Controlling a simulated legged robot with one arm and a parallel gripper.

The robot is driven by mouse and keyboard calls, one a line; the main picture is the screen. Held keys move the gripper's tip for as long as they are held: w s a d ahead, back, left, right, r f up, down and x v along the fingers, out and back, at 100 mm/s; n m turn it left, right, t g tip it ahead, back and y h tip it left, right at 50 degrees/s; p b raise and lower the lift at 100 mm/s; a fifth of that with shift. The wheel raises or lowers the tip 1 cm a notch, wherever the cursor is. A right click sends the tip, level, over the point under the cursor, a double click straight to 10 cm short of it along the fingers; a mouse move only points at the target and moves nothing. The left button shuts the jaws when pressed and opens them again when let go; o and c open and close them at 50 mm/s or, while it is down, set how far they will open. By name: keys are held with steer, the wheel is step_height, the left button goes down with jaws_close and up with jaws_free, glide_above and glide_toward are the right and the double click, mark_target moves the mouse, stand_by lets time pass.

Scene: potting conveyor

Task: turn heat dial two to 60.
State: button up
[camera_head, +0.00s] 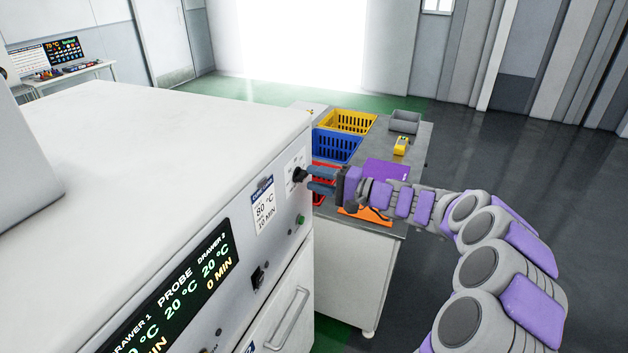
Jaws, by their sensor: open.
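A black dial (298,175) sits on a white scale plate on the front panel of the white cabinet, near its far right end. I cannot read the scale or the dial's setting. My gripper (309,178) is at the dial, with its two fingers pointing left towards the panel and spread apart. The fingertips are beside the dial; I cannot tell whether they touch it. A card (264,208) on the panel reads 80 °C and 10 MIN. A lit display (180,290) shows Drawer 1, Probe and Drawer 2, with 20 °C and 0 MIN for Drawer 2.
A green button (300,220) and a black switch (258,277) are on the panel below the dial. A grey table (418,150) behind my gripper holds yellow (347,121), blue (336,145) and red baskets. The dark floor at right is clear.

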steer(key=shift+s+x, duration=0.25)
steer(key=shift+x, duration=0.9)
steer(key=shift+d, duration=0.3)
steer(key=shift+c, duration=1.3)
jaws_close()
